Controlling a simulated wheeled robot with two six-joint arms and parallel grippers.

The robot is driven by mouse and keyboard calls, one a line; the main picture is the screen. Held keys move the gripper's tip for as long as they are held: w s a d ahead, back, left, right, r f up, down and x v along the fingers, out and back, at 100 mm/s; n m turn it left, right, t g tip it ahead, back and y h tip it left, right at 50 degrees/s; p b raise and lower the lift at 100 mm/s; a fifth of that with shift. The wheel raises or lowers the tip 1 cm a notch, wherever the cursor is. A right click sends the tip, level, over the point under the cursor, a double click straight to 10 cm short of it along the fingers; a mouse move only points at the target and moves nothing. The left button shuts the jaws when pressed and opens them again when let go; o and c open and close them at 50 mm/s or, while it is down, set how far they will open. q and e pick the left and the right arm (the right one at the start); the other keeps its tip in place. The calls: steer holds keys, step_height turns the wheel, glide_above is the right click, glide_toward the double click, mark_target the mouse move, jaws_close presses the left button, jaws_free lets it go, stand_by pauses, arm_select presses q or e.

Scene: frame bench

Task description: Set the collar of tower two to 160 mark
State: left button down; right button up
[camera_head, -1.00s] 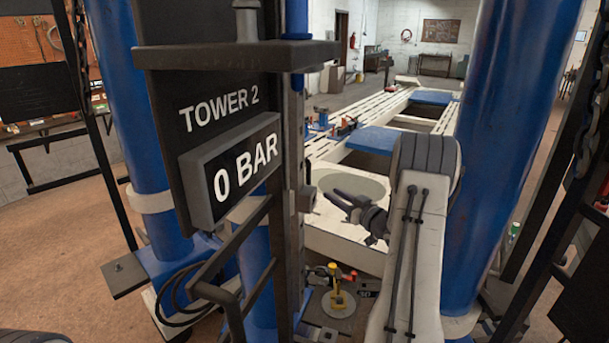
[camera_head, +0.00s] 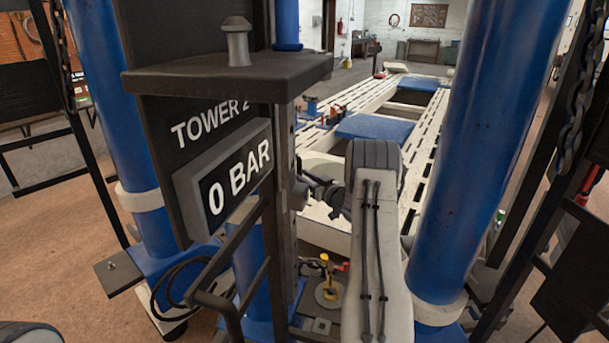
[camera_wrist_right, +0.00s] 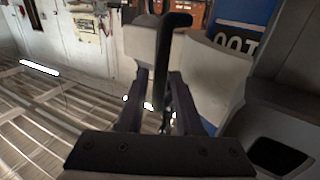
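The tower two post carries a dark board marked "TOWER 2" and a display (camera_head: 232,178) that reads "0 BAR". A dark vertical mast (camera_head: 280,150) stands beside the board under a dark top plate. I cannot make out a 160 mark or tell which part is the collar. My right gripper (camera_head: 312,188) reaches toward the mast from the right, its tips partly hidden there. In the right wrist view, its two fingers (camera_wrist_right: 160,88) are apart, with a dark bent handle (camera_wrist_right: 174,45) between them in the picture. Contact cannot be told. My left gripper is out of view.
Blue columns stand left (camera_head: 100,90) and right (camera_head: 490,150). A dark bent rail (camera_head: 225,290) sits in front of the mast. A small yellow-handled device (camera_head: 326,285) is low behind my right arm. A long slotted white frame bench (camera_head: 415,150) extends back.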

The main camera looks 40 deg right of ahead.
jaws_close()
steer(key=shift+d, duration=0.1)
stand_by(1.3)
